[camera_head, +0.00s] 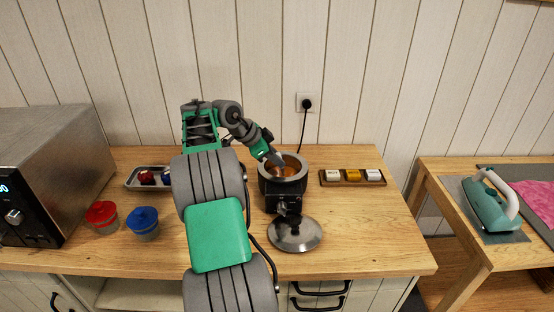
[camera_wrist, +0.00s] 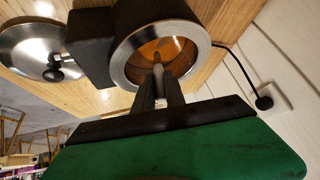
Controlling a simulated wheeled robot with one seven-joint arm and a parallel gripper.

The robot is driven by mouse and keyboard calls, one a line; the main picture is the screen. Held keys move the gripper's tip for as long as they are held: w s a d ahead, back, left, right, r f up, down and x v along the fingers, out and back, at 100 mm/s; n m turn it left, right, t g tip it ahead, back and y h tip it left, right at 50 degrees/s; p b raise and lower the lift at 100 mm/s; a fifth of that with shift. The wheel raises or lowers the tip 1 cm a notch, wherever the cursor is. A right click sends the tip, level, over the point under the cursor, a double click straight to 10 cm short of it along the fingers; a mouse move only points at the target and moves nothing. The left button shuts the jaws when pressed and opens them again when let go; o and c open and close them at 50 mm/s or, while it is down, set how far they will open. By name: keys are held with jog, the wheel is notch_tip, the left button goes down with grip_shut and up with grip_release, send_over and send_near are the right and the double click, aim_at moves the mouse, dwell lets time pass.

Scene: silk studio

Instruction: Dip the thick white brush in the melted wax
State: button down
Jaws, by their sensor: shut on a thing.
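The wax pot (camera_head: 283,178) is a dark round pot with a metal rim, standing on the wooden counter, and amber melted wax (camera_wrist: 165,52) shows inside it. My gripper (camera_head: 275,160) is at the pot's mouth, pointing down into it from the left. In the wrist view my gripper's fingers (camera_wrist: 163,85) are close together over the rim, shut on the brush (camera_wrist: 158,62), of which only a small tip shows against the wax. The rest of the brush is hidden by the fingers. I cannot tell how deep the tip is.
The pot's lid (camera_head: 295,233) lies in front of it. A wooden tray with colored blocks (camera_head: 352,177) is to the right. An iron (camera_head: 488,205) sits on the side table.

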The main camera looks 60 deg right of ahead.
notch_tip(320, 180, up, 8)
jog(key=p, duration=0.6)
jog(key=shift+r, duration=0.1)
